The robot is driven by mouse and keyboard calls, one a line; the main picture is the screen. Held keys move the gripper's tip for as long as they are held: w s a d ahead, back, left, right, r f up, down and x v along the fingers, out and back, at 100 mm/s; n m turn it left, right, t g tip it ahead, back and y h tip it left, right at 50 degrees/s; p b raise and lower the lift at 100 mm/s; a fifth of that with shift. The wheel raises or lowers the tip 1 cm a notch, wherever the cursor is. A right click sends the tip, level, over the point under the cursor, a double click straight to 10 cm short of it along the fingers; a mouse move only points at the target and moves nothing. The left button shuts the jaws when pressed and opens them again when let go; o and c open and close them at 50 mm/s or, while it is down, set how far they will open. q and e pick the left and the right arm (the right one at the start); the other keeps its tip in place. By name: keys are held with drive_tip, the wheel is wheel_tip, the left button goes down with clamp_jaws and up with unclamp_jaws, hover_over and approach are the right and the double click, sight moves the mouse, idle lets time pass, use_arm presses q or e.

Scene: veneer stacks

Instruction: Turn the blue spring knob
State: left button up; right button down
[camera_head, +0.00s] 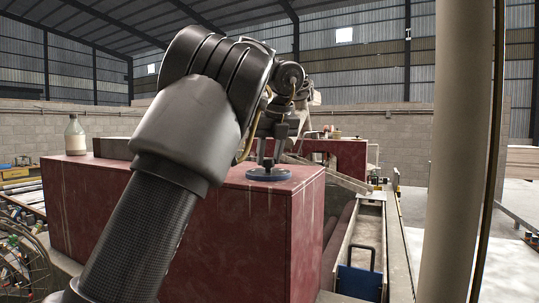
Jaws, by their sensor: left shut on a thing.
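The blue spring knob (268,174) sits on top of a red box-shaped cabinet, near its right end. It has a round blue base and a dark upper part. My left gripper (268,157) reaches down onto the knob from above, with its fingers on either side of the dark upper part. It is shut on the knob. My left arm hides part of the cabinet top. My right gripper is not in the view.
The red cabinet (250,235) fills the middle. A bottle (75,136) stands on its left end. A trough with a blue panel (358,282) lies to the right. A thick pale column (458,150) stands further right.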

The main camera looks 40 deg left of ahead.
use_arm(q)
drive_tip(key=m+t, duration=0.1)
drive_tip(key=m, duration=0.2)
drive_tip(key=m+t+h, duration=0.1)
drive_tip(key=m, duration=0.1)
drive_tip(key=shift+s+a+r+m, duration=0.1)
drive_tip(key=shift+a+r+m, duration=0.1)
drive_tip(key=shift+m, duration=0.2)
drive_tip(key=m+h, duration=0.1)
drive_tip(key=m, duration=0.1)
drive_tip(key=m+h, duration=0.1)
drive_tip(key=m, duration=0.1)
drive_tip(key=shift+a+m+t, duration=0.1)
drive_tip(key=shift+m+t, duration=0.2)
drive_tip(key=shift+m, duration=0.4)
drive_tip(key=o, duration=1)
drive_tip(key=shift+f, duration=0.1)
drive_tip(key=shift+c, duration=0.2)
drive_tip(key=shift+s, duration=0.1)
